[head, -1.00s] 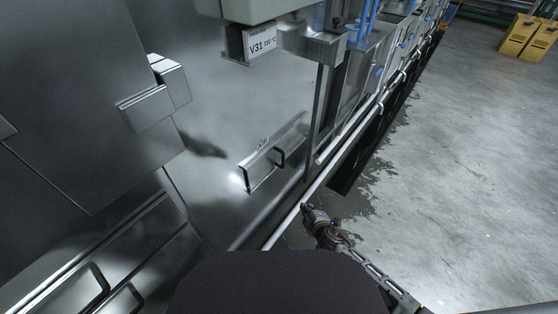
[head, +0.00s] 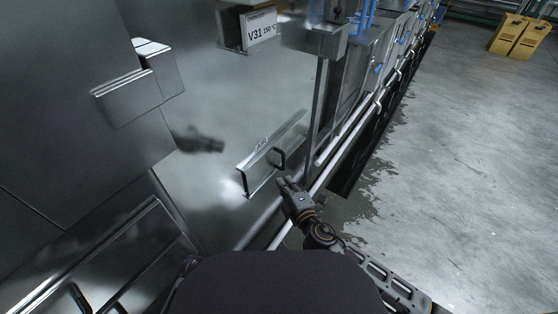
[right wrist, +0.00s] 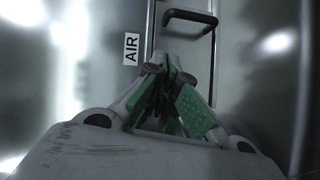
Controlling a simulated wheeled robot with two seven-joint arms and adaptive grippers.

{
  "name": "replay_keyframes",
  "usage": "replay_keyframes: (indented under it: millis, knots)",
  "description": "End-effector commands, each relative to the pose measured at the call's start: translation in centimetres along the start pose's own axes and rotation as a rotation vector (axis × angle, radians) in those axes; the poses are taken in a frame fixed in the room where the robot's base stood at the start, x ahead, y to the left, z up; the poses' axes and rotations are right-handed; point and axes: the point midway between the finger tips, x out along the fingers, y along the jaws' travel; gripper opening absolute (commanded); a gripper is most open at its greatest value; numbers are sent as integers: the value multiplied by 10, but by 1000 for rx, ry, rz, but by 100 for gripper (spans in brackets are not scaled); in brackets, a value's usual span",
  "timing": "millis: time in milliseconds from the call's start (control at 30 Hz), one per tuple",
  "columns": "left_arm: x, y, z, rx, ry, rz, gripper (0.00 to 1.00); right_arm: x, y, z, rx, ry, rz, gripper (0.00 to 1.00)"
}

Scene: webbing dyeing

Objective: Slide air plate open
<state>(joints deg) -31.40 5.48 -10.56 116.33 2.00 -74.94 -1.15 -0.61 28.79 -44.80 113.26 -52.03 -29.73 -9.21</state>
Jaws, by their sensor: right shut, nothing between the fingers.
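The air plate (head: 286,139) is a narrow metal plate set in the steel machine wall, with a label reading AIR (head: 262,144) beside it. It carries a black-ended bar handle (head: 264,172). In the right wrist view the dark handle (right wrist: 189,15) is at the top, just beyond the fingers, with the AIR label (right wrist: 131,49) to its left. My right gripper (head: 281,182) is shut and empty, close to the handle's right end; I cannot tell whether it touches. Its green-padded fingers show together in the right wrist view (right wrist: 168,62). My left gripper does not show.
A box-like steel latch (head: 138,88) juts from the machine at left. A sign reading V31 (head: 259,30) hangs above. A pale pipe (head: 325,178) runs along the machine's base.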

Motion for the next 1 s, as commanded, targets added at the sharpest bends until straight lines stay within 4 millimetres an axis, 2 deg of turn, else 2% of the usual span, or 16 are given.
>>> replay_keyframes:
  millis: [467, 1000]
  knots:
    - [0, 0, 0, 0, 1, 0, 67, 4, 0, 0, 1, -1, 0, 0]
    - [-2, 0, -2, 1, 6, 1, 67, 42, 0, 0, 2, 0, 1, 0]
